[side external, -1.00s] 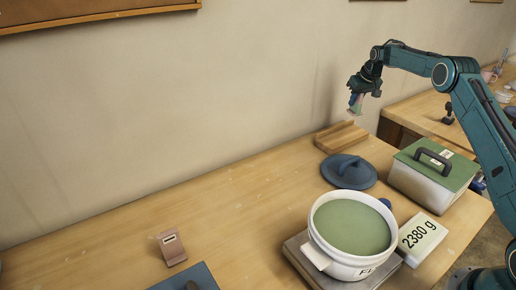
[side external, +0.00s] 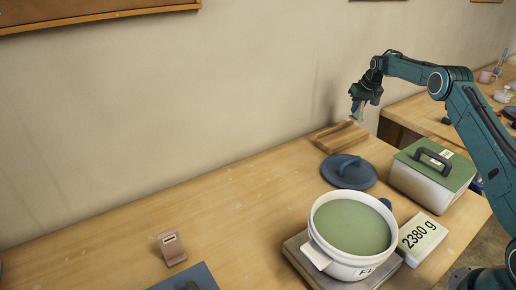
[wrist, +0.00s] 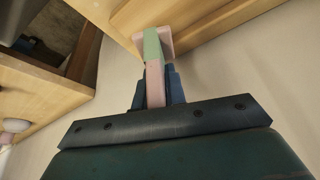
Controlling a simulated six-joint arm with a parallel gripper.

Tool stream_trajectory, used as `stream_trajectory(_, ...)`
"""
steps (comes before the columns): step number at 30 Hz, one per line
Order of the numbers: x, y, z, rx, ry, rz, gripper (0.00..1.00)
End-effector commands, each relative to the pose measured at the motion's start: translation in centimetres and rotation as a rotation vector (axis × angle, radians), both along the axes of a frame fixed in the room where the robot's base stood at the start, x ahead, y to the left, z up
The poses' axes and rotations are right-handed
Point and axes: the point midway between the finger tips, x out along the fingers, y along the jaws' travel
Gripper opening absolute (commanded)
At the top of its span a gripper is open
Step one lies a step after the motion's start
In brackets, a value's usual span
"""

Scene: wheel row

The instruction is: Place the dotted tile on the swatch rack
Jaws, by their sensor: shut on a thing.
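My gripper (side external: 360,100) is shut on a small pink and green tile (side external: 357,114), which hangs below the fingers. In the wrist view the tile (wrist: 153,58) sits between the dark fingers (wrist: 155,90), with a pink flared foot at its far end. No dots can be made out on the faces that show. The wooden swatch rack (side external: 342,139) stands near the wall at the back of the bench. The tile is above the rack's back right end, and I cannot tell whether they touch. In the wrist view pale wood (wrist: 205,22) lies beyond the tile's foot.
A blue lid (side external: 349,173) lies in front of the rack. A green-lidded box (side external: 434,165), a white pot (side external: 351,262) on a scale and a "2380 g" block (side external: 420,238) stand nearby. A small pinkish upright piece (side external: 171,248) stands at left front. The bench's left middle is clear.

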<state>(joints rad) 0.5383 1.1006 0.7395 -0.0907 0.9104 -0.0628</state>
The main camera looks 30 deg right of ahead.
Motion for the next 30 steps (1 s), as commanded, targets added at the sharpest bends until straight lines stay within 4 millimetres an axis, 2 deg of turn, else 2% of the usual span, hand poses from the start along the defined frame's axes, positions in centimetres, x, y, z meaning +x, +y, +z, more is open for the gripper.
stream_trajectory(13, 0.0, 0.0, -4.8, 0.000, 0.001, 0.000, 0.00)
stream_trajectory(29, 0.0, 0.0, -5.5, 0.000, 0.001, 0.000, 0.00)
stream_trajectory(30, 0.0, 0.0, -5.6, 0.001, 0.002, 0.000, 0.18)
